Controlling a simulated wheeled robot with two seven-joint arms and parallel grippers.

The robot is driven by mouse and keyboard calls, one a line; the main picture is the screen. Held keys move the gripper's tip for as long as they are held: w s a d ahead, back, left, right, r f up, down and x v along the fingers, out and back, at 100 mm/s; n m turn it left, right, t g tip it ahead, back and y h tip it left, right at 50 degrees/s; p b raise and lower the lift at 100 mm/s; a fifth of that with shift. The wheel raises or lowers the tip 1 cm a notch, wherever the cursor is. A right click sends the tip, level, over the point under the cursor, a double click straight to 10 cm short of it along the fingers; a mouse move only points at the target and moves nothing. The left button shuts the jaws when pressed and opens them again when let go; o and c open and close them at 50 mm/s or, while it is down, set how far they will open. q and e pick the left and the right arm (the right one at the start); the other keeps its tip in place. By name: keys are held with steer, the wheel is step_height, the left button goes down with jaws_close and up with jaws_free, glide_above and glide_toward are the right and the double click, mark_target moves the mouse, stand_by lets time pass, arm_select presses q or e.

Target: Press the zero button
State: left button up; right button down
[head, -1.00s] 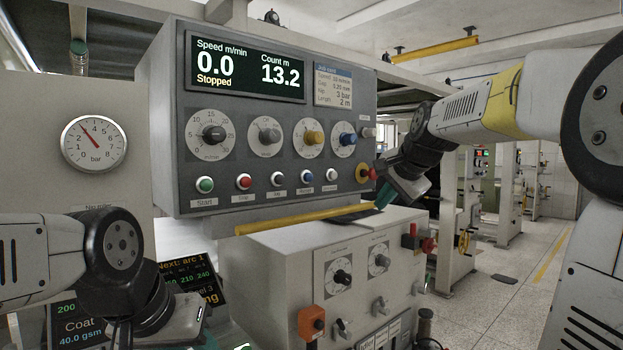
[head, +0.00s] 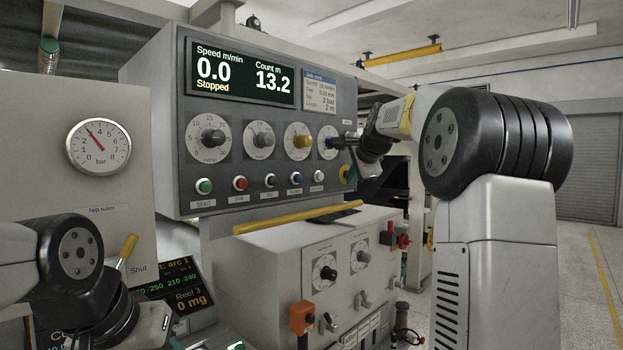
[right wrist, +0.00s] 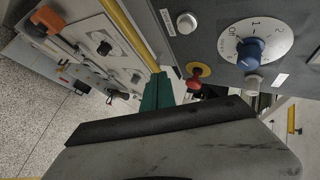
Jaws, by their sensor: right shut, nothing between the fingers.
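A row of small push buttons runs along the lower edge of the grey control panel (head: 290,105). The small white button (head: 319,177) at the row's right end has a label too small to read; it also shows in the right wrist view (right wrist: 187,22). My right gripper (head: 368,170) is right of it, by the panel's lower right corner, apart from the button. In the right wrist view its green fingertips (right wrist: 157,92) are shut and empty, below the white button. My left gripper (head: 165,323) is low at the left, its fingers unclear.
A red mushroom button (right wrist: 197,75) on a yellow base and a blue knob (right wrist: 250,52) sit close to my right gripper. A yellow bar (head: 298,217) runs below the panel, above a lower cabinet (head: 270,250). A pressure gauge (head: 98,146) is at left.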

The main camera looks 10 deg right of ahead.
steer(key=w+a, duration=0.4)
steer(key=w, duration=0.2)
steer(key=shift+a, duration=0.4)
steer(key=shift+w+a, duration=0.1)
steer(key=shift+w, duration=0.15)
stand_by(1.6)
steer(key=shift+w+a, duration=0.15)
steer(key=shift+w, duration=0.05)
steer(key=shift+w+a, duration=0.3)
steer(key=shift+w, duration=0.05)
stand_by(0.9)
steer(key=shift+s+d, duration=0.5)
steer(key=shift+s, duration=0.2)
steer(key=shift+s+d, duration=0.8)
steer(key=shift+s, duration=0.2)
steer(key=shift+s+d, duration=0.75)
steer(key=shift+s, duration=0.2)
